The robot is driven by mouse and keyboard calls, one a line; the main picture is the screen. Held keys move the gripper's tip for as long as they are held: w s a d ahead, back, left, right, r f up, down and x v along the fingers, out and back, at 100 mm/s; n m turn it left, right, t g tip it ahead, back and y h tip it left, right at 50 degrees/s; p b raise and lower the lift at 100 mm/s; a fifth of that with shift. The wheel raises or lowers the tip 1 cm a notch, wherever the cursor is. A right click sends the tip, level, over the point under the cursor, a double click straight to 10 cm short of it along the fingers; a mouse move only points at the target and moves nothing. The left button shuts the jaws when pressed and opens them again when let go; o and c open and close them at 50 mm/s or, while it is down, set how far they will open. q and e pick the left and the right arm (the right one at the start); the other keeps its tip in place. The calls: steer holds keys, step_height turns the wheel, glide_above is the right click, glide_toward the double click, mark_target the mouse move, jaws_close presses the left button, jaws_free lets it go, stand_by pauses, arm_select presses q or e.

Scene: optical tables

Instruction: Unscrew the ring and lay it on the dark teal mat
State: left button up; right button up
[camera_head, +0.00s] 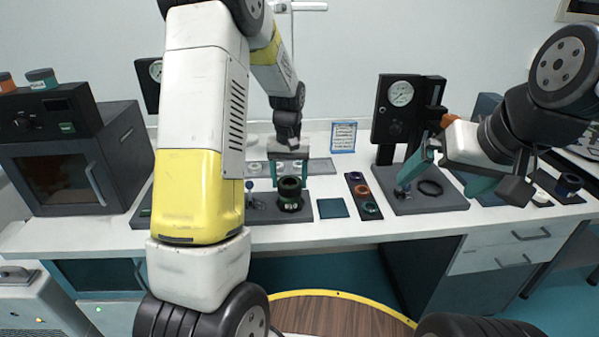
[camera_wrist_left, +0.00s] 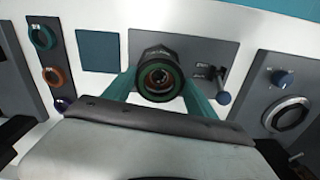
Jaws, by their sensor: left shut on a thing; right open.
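The dark ring (camera_head: 290,184) sits on top of an upright fitting (camera_head: 291,203) on a grey base plate. In the left wrist view the ring (camera_wrist_left: 160,79) is seen from above, round with a dark green rim and an open, brownish centre. My left gripper (camera_head: 290,181) points down and is shut on the ring, with a teal finger on each side. Its fingers also show in the left wrist view (camera_wrist_left: 160,88). The dark teal mat (camera_head: 333,208) lies flat and bare just right of the base plate; it also shows in the left wrist view (camera_wrist_left: 98,50). My right gripper (camera_head: 442,180) is open and empty.
A dark strip with several coloured rings (camera_head: 362,192) lies right of the mat. A gauge stand (camera_head: 397,110) rises behind a grey plate under my right gripper. A small blue-knobbed lever (camera_wrist_left: 223,97) stands close beside the fitting. An oven-like box (camera_head: 70,170) stands at the left.

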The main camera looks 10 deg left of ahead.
mark_target(290, 183)
arm_select(q)
steer(key=shift+r, duration=1.85)
